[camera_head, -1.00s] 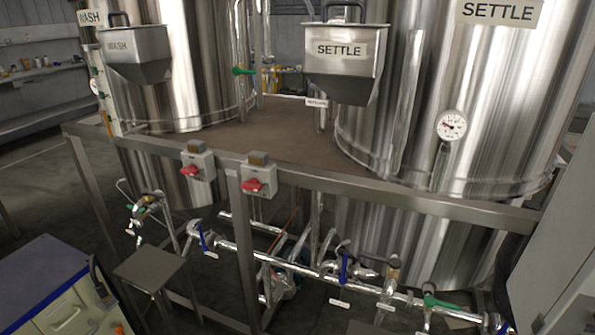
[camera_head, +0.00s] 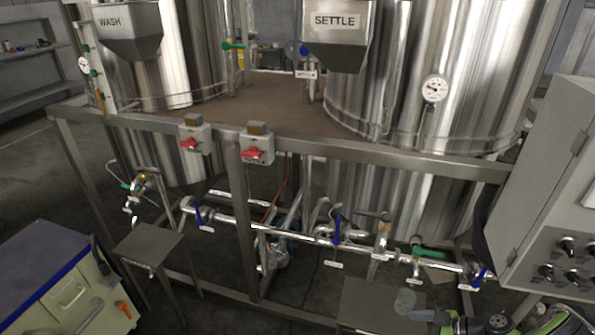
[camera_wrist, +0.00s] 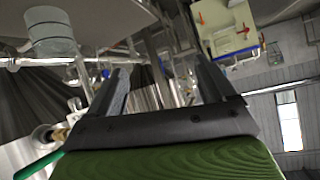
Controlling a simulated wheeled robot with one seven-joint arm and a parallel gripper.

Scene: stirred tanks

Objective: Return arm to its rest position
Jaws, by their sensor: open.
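My gripper (camera_wrist: 160,88) shows in the wrist view with its two dark fingers spread apart and nothing between them. Past the fingers are blurred pipes and metal tank parts.
Two steel tanks, wash (camera_head: 150,75) and settle (camera_head: 385,110), stand behind a metal frame rail (camera_head: 330,150). Blue- and green-handled valves line the low pipe (camera_head: 270,232). A grey control box (camera_head: 560,175) stands at right, a blue-topped cabinet (camera_head: 45,270) at lower left. Dark floor shows at far left.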

